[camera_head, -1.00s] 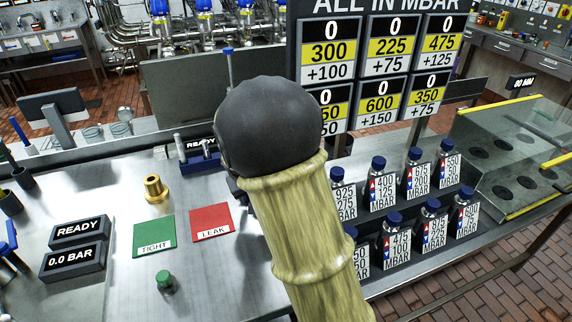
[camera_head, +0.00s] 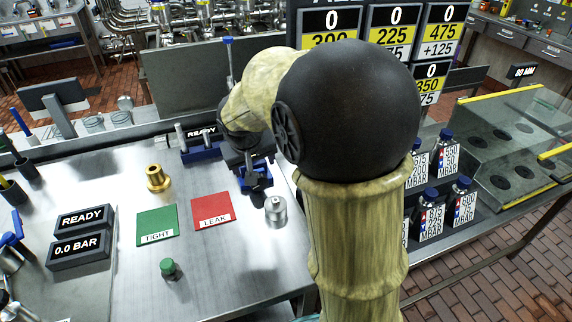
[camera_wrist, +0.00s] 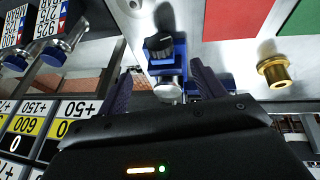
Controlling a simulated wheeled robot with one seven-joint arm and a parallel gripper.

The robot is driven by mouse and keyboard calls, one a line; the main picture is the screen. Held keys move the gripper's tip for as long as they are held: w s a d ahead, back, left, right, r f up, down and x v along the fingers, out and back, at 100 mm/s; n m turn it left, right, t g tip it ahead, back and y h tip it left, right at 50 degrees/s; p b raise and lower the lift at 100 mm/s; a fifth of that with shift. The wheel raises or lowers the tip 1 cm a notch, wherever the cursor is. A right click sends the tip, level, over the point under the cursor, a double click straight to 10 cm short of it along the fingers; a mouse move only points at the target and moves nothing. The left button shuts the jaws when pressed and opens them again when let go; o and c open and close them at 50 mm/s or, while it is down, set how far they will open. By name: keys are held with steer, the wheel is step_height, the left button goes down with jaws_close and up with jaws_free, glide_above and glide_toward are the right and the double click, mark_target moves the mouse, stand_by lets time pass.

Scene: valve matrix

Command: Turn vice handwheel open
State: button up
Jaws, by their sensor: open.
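A small blue vice (camera_wrist: 181,58) with a ribbed black handwheel (camera_wrist: 158,44) shows in the middle of the wrist view. A silver cylindrical part (camera_wrist: 168,89) lies just below the wheel there. In the head view the vice (camera_head: 256,178) is partly covered by my gripper and arm. My gripper (camera_wrist: 163,70) is open and empty. Its two dark fingers appear left and right of the vice, apart from the handwheel in the picture. Their depth relative to the wheel is unclear. The fingertips are hard to make out in the head view.
A silver cylinder (camera_head: 276,210) stands on the bench just in front of the vice. A red LEAK pad (camera_head: 212,209), green TIGHT pad (camera_head: 157,225) and brass fitting (camera_head: 155,178) lie to the left. Another blue fixture (camera_head: 201,149) stands behind. Several labelled bottles (camera_head: 432,215) stand right.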

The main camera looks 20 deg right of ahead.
steer(key=s+d+r+g+y+p, duration=0.1)
steer(key=s+d+r+p, duration=0.1)
steer(key=s+r+p, duration=0.9)
steer(key=s+p, duration=0.5)
steer(key=p, duration=0.4)
steer(key=shift+d+r+g+y, duration=0.15)
steer(key=shift+r+g+y, duration=0.25)
